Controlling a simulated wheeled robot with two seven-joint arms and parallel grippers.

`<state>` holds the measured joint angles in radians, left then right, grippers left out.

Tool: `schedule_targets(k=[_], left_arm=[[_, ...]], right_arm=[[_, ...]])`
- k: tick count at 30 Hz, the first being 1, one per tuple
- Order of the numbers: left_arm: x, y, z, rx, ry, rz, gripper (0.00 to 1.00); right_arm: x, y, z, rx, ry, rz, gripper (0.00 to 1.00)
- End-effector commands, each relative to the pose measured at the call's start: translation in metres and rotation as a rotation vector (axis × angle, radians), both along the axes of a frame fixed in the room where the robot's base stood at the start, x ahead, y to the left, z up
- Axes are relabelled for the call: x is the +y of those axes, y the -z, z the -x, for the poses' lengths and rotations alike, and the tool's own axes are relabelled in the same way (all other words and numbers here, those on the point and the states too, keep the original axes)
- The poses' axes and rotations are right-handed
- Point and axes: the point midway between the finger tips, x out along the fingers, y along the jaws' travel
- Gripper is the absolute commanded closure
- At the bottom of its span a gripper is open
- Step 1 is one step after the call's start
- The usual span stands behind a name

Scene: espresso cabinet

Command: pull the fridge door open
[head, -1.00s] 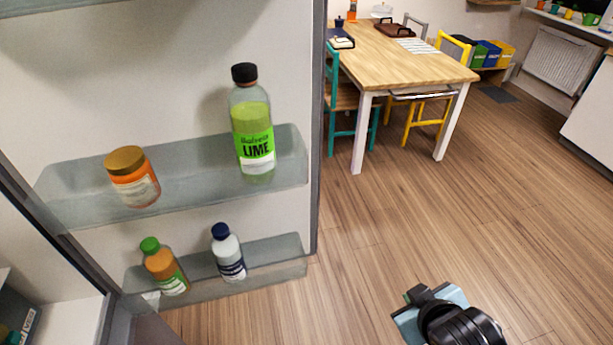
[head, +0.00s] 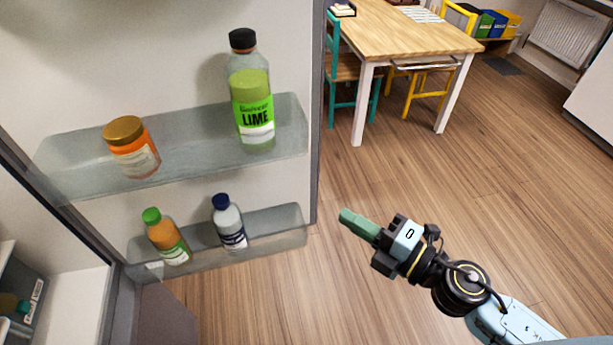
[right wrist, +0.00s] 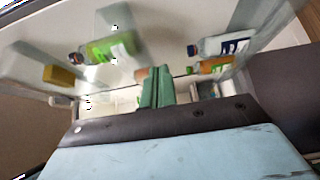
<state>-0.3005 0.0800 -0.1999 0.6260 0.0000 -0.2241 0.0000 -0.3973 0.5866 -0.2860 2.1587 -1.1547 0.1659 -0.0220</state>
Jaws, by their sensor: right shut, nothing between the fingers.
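The fridge door (head: 180,75) stands open on the left of the head view, its inner side with the shelves facing me. Its free edge (head: 317,130) is the dark vertical strip left of the table. My right gripper (head: 345,216) is in the head view, just right of the door's lower free corner, with its green fingers shut and empty. The shut fingers also show in the right wrist view (right wrist: 157,88), with the door shelves blurred beyond them. The gripper appears apart from the door. The outer handle is hidden. My left gripper is not in view.
Door shelves hold a lime bottle (head: 251,105), an orange jar (head: 131,147), a green-capped bottle (head: 166,238) and a white bottle (head: 229,223). A wooden table (head: 400,35) with chairs stands behind. The floor (head: 500,190) at right is clear.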

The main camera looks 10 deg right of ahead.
Motion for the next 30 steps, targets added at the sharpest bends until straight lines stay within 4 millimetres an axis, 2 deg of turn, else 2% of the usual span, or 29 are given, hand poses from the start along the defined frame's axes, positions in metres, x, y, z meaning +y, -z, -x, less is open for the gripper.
schedule_targets(k=[8,19,24,30], left_arm=[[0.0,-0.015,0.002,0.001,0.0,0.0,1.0],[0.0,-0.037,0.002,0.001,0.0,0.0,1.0],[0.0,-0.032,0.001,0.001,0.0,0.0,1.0],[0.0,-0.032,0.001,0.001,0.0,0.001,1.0]], right_arm=[[0.02,-0.003,-0.022,-0.005,-0.008,0.005,1.0],[0.068,-0.003,-0.079,-0.004,-0.007,0.003,1.0],[0.063,0.001,-0.103,-0.002,-0.006,0.004,1.0],[0.061,0.001,-0.115,-0.001,-0.006,0.004,1.0]])
